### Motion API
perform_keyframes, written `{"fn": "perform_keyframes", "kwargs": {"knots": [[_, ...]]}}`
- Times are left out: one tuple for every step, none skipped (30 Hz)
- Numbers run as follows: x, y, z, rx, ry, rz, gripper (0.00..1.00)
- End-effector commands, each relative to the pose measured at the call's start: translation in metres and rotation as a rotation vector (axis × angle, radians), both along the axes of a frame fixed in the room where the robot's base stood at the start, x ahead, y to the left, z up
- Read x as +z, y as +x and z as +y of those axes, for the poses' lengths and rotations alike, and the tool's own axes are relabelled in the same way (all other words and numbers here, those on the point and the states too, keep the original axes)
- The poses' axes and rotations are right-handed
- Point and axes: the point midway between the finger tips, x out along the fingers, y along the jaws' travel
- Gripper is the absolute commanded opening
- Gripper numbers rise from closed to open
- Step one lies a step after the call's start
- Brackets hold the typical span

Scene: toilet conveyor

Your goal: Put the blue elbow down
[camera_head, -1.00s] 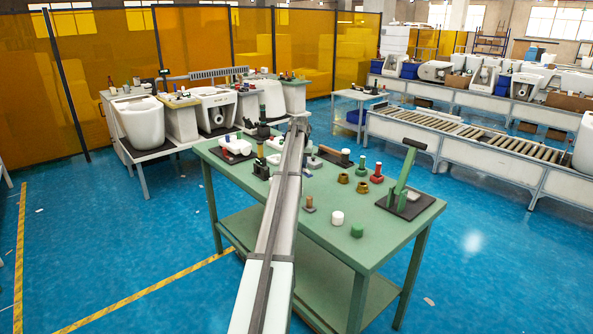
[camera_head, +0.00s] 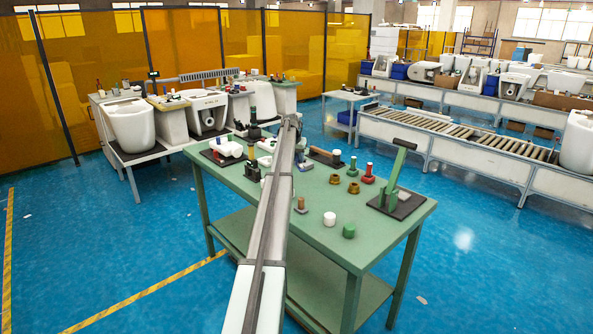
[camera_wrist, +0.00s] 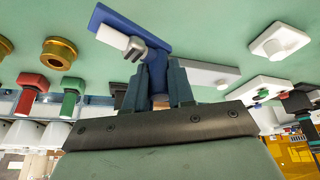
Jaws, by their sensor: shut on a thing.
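The blue elbow (camera_wrist: 137,30) shows in the wrist view, with a white end piece (camera_wrist: 111,37) and a grey ribbed part beside it. My gripper (camera_wrist: 165,80) is shut on the elbow, whose blue lower part shows between the two dark fingers. The green tabletop fills the view behind the elbow; I cannot tell whether the elbow touches it. In the head view my gripper is at the far end of my arm, over the back of the green table (camera_head: 290,232).
Brass nuts (camera_wrist: 59,52), a red bolt (camera_wrist: 31,92) and a green bolt (camera_wrist: 71,96) stand at one side of the gripper. A flat grey-white part (camera_wrist: 210,73) and a white square part (camera_wrist: 280,41) lie on the other. A green lever fixture (camera_head: 397,178) stands at the table's right end.

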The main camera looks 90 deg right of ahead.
Motion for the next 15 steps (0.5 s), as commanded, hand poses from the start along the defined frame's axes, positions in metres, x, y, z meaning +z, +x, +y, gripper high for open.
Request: {"fn": "perform_keyframes", "kwargs": {"knots": [[-0.009, 0.000, 0.001, 0.000, 0.001, 0.000, 0.00], [-0.013, 0.000, 0.001, 0.000, 0.000, 0.000, 0.00], [-0.018, 0.000, 0.000, 0.000, 0.000, 0.000, 0.00], [-0.021, 0.000, 0.000, 0.001, -0.001, 0.001, 0.00], [-0.023, 0.000, 0.000, 0.001, -0.001, 0.001, 0.00], [-0.025, 0.000, 0.000, 0.001, -0.001, 0.001, 0.00], [-0.027, 0.000, 0.000, 0.001, -0.001, 0.001, 0.00], [-0.029, 0.000, 0.000, 0.001, -0.001, 0.001, 0.00], [-0.032, 0.000, 0.000, 0.001, 0.000, 0.000, 0.00], [-0.035, 0.000, 0.000, 0.001, 0.000, 0.000, 0.00], [-0.039, 0.000, 0.001, 0.001, 0.000, 0.000, 0.00], [-0.044, 0.000, 0.000, 0.001, 0.000, 0.000, 0.00], [-0.048, 0.000, 0.000, 0.001, 0.000, 0.000, 0.00], [-0.052, 0.000, 0.000, 0.001, -0.001, 0.000, 0.00], [-0.056, 0.000, 0.000, 0.001, -0.001, 0.000, 0.00]]}}
